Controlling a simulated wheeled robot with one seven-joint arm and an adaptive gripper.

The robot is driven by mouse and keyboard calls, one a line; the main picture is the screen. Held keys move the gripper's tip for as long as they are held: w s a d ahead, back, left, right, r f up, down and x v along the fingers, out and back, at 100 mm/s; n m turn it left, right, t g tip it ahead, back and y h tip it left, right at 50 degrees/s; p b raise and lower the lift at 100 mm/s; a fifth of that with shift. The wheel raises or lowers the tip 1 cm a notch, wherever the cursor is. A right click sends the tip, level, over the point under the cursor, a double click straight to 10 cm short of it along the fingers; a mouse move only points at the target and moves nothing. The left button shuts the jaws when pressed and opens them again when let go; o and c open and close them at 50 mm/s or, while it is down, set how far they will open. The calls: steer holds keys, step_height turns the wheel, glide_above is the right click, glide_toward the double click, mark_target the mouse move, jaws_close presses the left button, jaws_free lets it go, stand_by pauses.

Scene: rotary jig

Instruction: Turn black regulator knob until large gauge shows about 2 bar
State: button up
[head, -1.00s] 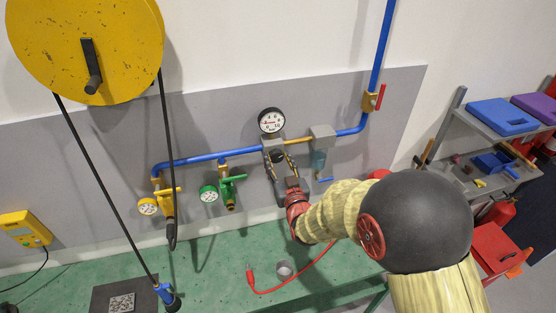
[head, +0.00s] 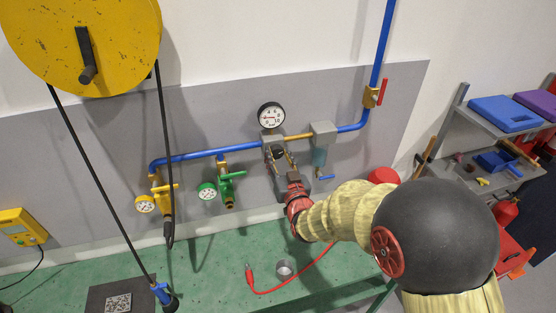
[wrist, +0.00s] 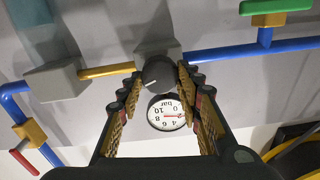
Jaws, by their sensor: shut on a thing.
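The black regulator knob (wrist: 158,74) has a pale pointer line and sits between my fingertips in the wrist view. My gripper (wrist: 159,79) is shut on it, one finger touching each side. In the head view my gripper (head: 278,158) reaches up to the regulator and hides the knob. The large white gauge (wrist: 167,113) appears upside down in the wrist view, between my fingers. Its red needle points at or close to the 2 mark. The gauge (head: 271,116) also shows above the regulator in the head view, where its needle is too small to read.
A grey block (head: 323,133) adjoins on the right.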

steer(key=o, duration=1.2)
steer(key=shift+c, duration=0.2)
steer(key=shift+s, duration=0.1)
steer(key=v, duration=1.2)
